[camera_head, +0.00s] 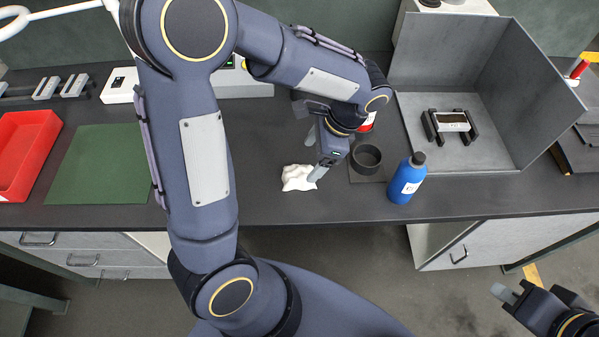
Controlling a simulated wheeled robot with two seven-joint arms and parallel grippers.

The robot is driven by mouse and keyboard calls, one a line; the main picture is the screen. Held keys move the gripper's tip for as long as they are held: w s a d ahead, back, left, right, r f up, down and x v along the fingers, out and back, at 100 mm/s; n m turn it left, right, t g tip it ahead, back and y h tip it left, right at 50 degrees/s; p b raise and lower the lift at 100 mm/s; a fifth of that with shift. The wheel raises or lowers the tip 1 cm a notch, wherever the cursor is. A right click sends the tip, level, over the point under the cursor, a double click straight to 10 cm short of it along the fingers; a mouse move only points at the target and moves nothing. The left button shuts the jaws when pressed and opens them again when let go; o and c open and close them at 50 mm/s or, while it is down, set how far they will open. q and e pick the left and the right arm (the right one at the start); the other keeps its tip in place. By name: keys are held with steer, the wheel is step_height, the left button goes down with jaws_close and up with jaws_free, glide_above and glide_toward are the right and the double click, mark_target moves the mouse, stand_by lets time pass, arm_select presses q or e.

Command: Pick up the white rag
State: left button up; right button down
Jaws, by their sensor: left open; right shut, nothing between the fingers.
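The white rag (297,178) lies crumpled on the dark bench top, near the bench's front edge at the middle of the head view. My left gripper (314,159) points down over the rag's right side, with its fingers apart. One fingertip is at the rag's right edge; I cannot tell whether it touches. The rag is not held. My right gripper (505,294) is at the lower right, in front of the bench and away from the rag, shut and empty.
A blue bottle (406,180) and a dark round cup (366,158) stand right of the rag. A grey open box (501,147) with a small device stands further right. A green mat (100,166) and a red tray (23,150) are at left. The bench left of the rag is clear.

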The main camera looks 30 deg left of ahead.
mark_target(302, 169)
arm_select(q)
steer(key=x, duration=0.6)
steer(key=shift+s+f, duration=0.2)
steer(key=shift+s, duration=0.1)
steer(key=c, duration=1.1)
steer(key=shift+r, duration=0.15)
